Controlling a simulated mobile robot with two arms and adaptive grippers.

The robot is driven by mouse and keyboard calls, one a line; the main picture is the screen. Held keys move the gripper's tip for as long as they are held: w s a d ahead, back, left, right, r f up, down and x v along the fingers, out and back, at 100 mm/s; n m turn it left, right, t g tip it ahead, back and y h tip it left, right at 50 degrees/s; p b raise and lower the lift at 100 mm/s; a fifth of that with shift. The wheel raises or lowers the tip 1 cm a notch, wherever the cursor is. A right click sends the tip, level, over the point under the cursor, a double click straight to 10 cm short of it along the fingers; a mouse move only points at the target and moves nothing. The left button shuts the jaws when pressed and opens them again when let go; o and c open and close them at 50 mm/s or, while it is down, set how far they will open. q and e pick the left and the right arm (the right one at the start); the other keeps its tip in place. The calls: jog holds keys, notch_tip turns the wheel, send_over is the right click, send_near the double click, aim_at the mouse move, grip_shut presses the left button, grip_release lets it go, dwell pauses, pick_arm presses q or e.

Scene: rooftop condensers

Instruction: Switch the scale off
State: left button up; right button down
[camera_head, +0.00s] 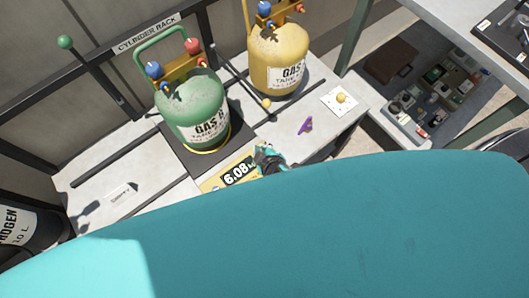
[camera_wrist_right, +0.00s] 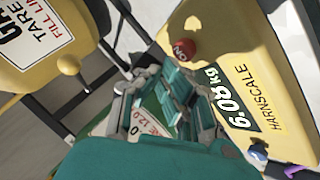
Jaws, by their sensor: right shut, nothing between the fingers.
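The yellow scale (camera_head: 214,184) stands on the bench with its display reading 6.08 kg; it also shows in the right wrist view (camera_wrist_right: 262,70). In that view a round red knob (camera_wrist_right: 187,50) marked ON sits on it, beside the display. A green gas cylinder (camera_head: 190,108) stands on the scale's dark platform (camera_head: 180,158). My right gripper (camera_head: 268,158) is at the display's right end in the head view, partly hidden by my teal body. In the wrist view its fingers (camera_wrist_right: 165,92) are shut and empty, below the knob and seemingly apart from it. My left gripper is not seen.
A yellow gas cylinder (camera_head: 279,62) stands behind on the right. A purple item (camera_head: 305,126) and a white plate with a yellow knob (camera_head: 341,98) lie to the right. A black rack rail (camera_head: 98,80) runs behind. The bench's left part has some clear room.

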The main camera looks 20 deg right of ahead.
jog(key=shift+f, duration=0.25)
jog(key=shift+f+b, duration=0.4)
jog(key=shift+f, duration=0.25)
dwell(0.6)
jog(key=shift+r, duration=0.1)
jog(key=shift+r+p, duration=0.95)
jog(key=shift+p, duration=0.15)
notch_tip(320, 180, up, 5)
jog(key=p, duration=0.5)
jog(key=shift+r, duration=0.1)
jog(key=shift+d, duration=0.1)
dwell(0.5)
